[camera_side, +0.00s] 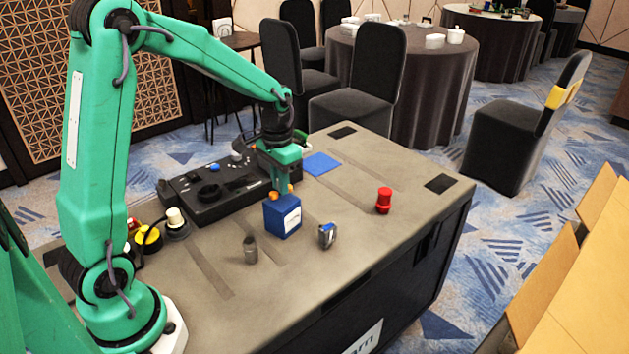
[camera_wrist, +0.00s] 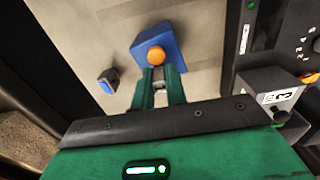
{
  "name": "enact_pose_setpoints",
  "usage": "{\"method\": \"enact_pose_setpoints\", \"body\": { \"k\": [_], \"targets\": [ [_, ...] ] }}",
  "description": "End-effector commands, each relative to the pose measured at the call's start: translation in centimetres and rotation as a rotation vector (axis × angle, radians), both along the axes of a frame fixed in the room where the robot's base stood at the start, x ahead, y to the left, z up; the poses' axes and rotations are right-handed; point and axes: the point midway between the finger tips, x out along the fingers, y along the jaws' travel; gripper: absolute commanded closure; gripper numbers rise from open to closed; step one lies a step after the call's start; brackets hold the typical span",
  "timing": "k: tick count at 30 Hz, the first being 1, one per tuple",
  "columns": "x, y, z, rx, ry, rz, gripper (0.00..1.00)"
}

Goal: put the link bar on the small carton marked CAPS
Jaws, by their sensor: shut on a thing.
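A blue carton (camera_side: 283,216) with a white label stands on the grey table; its lettering is too small to read. In the wrist view the carton (camera_wrist: 172,38) lies just beyond my fingertips. My gripper (camera_side: 281,186) points down over the carton's back edge in the side view. It is shut on what looks like the link bar, whose orange end (camera_side: 290,188) shows beside the fingers. In the wrist view an orange round end (camera_wrist: 156,55) overlaps the carton, with grey between the fingers (camera_wrist: 161,88). I cannot tell whether the bar touches the carton.
A black control console (camera_side: 210,190) stands behind the carton. A grey cylinder (camera_side: 250,250), a small dark block (camera_side: 327,235) and a red knob-shaped piece (camera_side: 384,201) stand nearby. A flat blue square (camera_side: 322,164) lies behind. The table's right front is clear.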

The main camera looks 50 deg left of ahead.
Motion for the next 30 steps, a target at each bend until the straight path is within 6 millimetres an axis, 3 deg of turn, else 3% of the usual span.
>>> {"method": "enact_pose_setpoints", "body": {
  "k": [5,18,19,22,30],
  "targets": [
    [-0.1,0.0,-1.4,0.000,0.002,0.000,1.00],
    [0.0,0.0,-1.8,0.000,0.000,0.000,1.00],
    [0.0,0.0,-1.8,0.000,0.000,0.000,0.84],
    [0.0,0.0,-1.8,0.000,0.000,0.000,0.65],
    [0.0,0.0,-1.8,0.000,0.000,0.000,0.64]
  ]
}}
